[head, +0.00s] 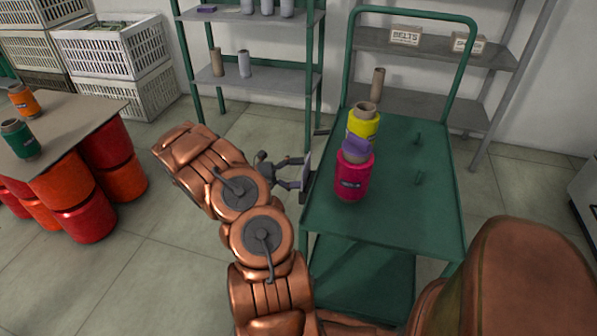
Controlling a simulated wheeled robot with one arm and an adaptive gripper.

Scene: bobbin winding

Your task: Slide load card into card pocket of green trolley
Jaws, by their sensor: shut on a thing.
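The green trolley (398,220) stands right of my arm, with a flat top and a tall handle at its far end. My gripper (301,173) is at the trolley's left side, shut on the load card (307,166). The card is pale, thin and upright, seen nearly edge-on. A dark piece, apparently the card pocket (311,188), is on the trolley's left edge, just below and right of the card. I cannot tell whether the card's lower edge is in the pocket or only beside it.
A pink bobbin (353,181) with a purple piece on top and a yellow bobbin (364,124) stand on the trolley near the card. Shelves (262,83), crates (110,50) and a bobbin-laden table (70,125) stand around; floor is open at left.

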